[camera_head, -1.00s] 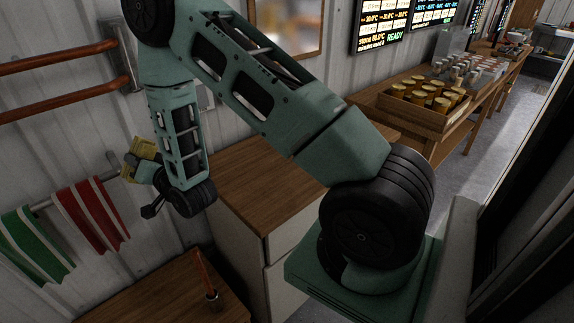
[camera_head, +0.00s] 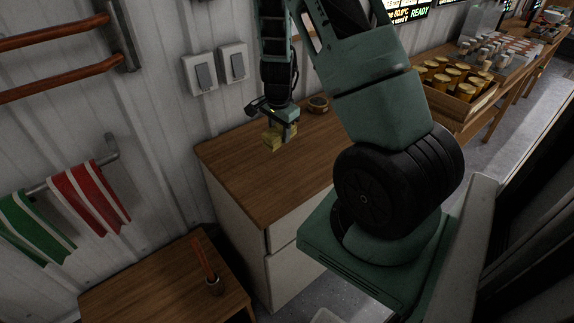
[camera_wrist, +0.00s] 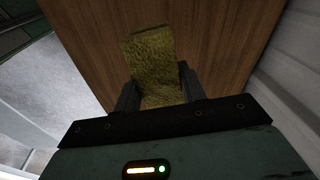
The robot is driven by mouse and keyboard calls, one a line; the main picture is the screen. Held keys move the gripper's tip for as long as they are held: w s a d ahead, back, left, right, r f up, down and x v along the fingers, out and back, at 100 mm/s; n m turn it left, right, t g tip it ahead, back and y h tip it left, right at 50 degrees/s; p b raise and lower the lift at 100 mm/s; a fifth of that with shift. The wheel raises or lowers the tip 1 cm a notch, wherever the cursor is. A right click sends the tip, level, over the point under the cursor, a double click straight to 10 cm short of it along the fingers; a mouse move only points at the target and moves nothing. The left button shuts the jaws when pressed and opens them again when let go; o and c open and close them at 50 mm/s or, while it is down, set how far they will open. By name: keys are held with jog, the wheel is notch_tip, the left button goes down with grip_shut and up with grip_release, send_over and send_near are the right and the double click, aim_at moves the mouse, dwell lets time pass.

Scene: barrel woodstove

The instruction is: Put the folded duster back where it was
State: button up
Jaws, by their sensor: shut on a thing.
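The folded duster (camera_head: 273,137) is a yellow, rough-textured cloth held at the end of my arm. My gripper (camera_head: 284,124) is shut on it, above the wooden top of the white cabinet (camera_head: 240,165). In the wrist view the duster (camera_wrist: 152,55) sticks out between the two dark fingers of my gripper (camera_wrist: 160,90). The brown wooden cabinet top (camera_wrist: 215,45) lies beyond it in that view. I cannot tell exactly how high the duster is above the top.
A small round dish (camera_head: 318,104) sits at the back of the cabinet top. Red and green striped cloths (camera_head: 90,198) hang on a wall rail at left. The cabinet top's front is clear.

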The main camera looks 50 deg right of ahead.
jog(key=shift+m+g+y, duration=0.5)
jog(key=shift+m+y, duration=0.1)
jog(key=shift+m, duration=0.3)
jog(key=s+f, duration=0.1)
jog(key=f, duration=0.1)
jog(key=s+f, duration=0.1)
jog(key=f, duration=0.2)
jog(key=s+f, duration=0.1)
jog(key=f, duration=0.2)
jog(key=shift+a+f+p, duration=0.1)
jog(key=shift+a+p, duration=0.15)
jog(key=shift+p, duration=0.05)
jog(key=o, duration=0.9)
